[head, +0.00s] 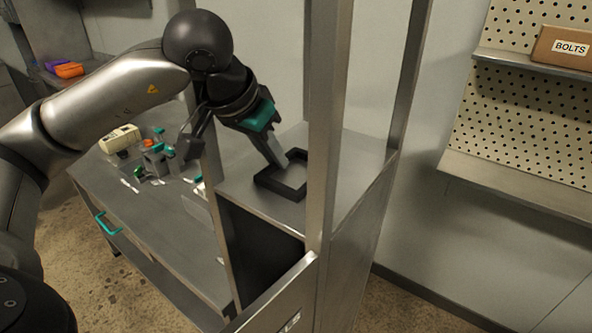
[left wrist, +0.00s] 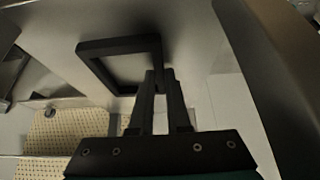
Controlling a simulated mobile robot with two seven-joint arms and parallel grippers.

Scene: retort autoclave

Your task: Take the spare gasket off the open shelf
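The spare gasket (head: 281,188) is a black, roughly square frame on the upper grey surface of the open shelf (head: 345,160). In the left wrist view the gasket (left wrist: 120,44) shows its open middle. My left gripper (head: 281,163) reaches down to the gasket's far side. In the left wrist view its two fingers (left wrist: 160,73) are close together, one on each side of one bar of the frame, and appear shut on it. The fingertips hide part of that bar. The gasket looks flat on the surface or very close to it. My right gripper is in neither view.
Metal posts (head: 328,120) of the shelf stand close to the right of my left gripper. A workbench (head: 160,215) with small items lies to the left. A pegboard (head: 530,110) with a BOLTS box (head: 562,46) is at the right.

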